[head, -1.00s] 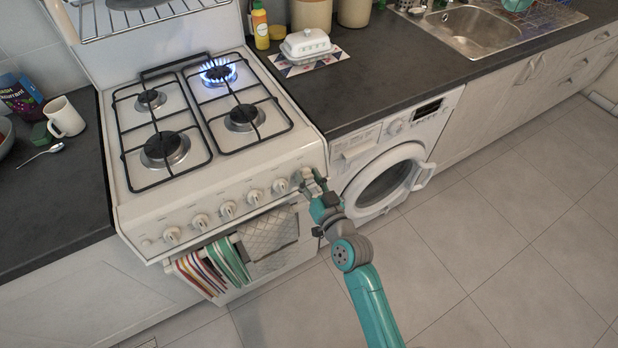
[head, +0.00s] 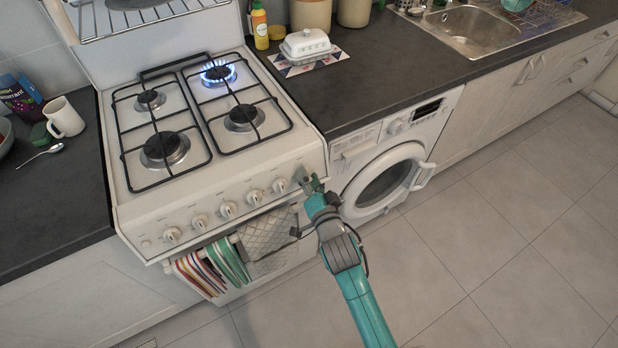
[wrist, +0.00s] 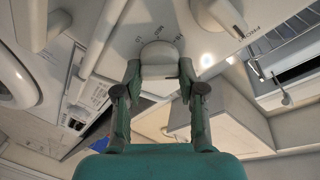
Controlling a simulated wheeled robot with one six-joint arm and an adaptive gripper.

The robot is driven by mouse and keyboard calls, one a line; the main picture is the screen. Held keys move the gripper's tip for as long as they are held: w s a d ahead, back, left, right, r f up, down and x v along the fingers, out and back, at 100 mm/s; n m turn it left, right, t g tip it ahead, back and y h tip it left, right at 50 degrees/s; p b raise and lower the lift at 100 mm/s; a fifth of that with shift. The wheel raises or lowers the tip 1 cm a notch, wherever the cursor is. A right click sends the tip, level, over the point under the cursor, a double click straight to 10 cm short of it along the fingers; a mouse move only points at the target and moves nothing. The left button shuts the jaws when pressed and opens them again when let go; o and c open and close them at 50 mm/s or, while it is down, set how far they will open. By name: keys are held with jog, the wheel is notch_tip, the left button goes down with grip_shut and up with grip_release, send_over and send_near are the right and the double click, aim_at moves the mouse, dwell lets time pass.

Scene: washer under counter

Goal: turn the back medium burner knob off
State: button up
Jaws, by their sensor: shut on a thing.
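The white stove (head: 160,218) has a row of knobs on its front panel. My gripper (head: 308,182) is at the right end of that row, shut on the rightmost knob (head: 299,175). In the wrist view this knob (wrist: 159,52) sits between my two fingertips (wrist: 161,72), and some printed marks show around it. The back right burner (head: 218,75) is lit with a low ring of blue flame. The other burners show no flame. My gripper hides part of the held knob.
Striped towels (head: 212,268) and a grey quilted cloth (head: 270,243) hang below the knobs. A washer (head: 385,185) with its round door slightly ajar stands right of the stove. The tiled floor in front is clear.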

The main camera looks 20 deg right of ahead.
jog(key=shift+m+g+h, duration=0.3)
jog(key=shift+m+g, duration=0.15)
jog(key=shift+m, duration=1.55)
jog(key=shift+m+g+h, duration=0.3)
jog(key=shift+m+g, duration=0.15)
jog(key=shift+m, duration=1.55)
jog(key=shift+f, duration=0.1)
jog(key=o, duration=1.1)
jog(key=shift+o, duration=0.2)
jog(key=v, duration=1.2)
